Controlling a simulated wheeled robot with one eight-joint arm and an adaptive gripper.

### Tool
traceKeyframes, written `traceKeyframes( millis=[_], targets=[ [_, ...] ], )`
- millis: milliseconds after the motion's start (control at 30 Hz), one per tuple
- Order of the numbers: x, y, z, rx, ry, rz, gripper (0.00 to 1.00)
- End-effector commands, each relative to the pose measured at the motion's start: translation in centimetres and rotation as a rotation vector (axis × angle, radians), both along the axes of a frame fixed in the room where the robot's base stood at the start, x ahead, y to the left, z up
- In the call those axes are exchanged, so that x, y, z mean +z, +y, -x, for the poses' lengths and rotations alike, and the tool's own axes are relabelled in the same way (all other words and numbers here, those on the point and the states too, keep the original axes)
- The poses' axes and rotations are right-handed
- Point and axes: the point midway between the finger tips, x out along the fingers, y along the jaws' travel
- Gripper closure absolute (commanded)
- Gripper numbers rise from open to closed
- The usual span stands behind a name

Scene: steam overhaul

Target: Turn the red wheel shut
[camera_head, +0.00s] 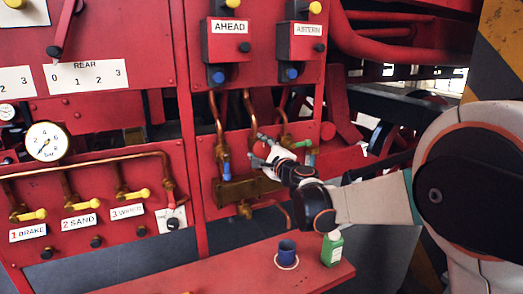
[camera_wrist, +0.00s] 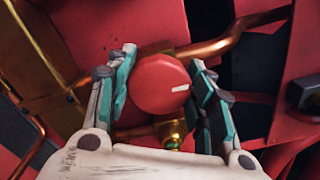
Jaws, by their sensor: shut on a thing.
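The red wheel (camera_wrist: 163,85) is a round red knob with a short white mark on its right side, set on brass piping. It fills the space between the two fingers of my gripper (camera_wrist: 165,92) in the wrist view. The teal finger pads are closed on its left and right sides. In the head view my gripper (camera_head: 272,152) is at the red panel, near the copper pipes. A bit of red shows by the fingers there, but most of the wheel is hidden by the gripper.
A red shelf (camera_head: 233,276) below holds a blue cup (camera_head: 286,252) on a saucer and a green bottle (camera_head: 332,248). Copper pipes (camera_head: 250,112) run above the gripper. Left are yellow-handled valves (camera_head: 80,222) and a round gauge (camera_head: 46,141). A yellow-black striped post stands right.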

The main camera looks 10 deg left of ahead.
Motion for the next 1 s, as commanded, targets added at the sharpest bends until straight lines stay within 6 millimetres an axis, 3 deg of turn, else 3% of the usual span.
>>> traceKeyframes(
  millis=[167, 200, 267, 667, 867, 1000],
  targets=[
    [-0.1, 0.0, 0.1, 0.000, 0.001, -0.001, 0.76],
    [-0.1, 0.0, 0.0, 0.000, 0.001, -0.001, 0.43],
    [-0.1, 0.0, 0.0, 0.000, 0.000, 0.000, 0.31],
    [0.0, -0.2, 0.3, 0.000, -0.001, 0.001, 0.31],
    [0.0, -1.7, 2.5, -0.002, 0.000, 0.001, 0.31],
    [0.0, -3.4, 4.9, -0.001, 0.000, 0.001, 0.31]
  ],
)
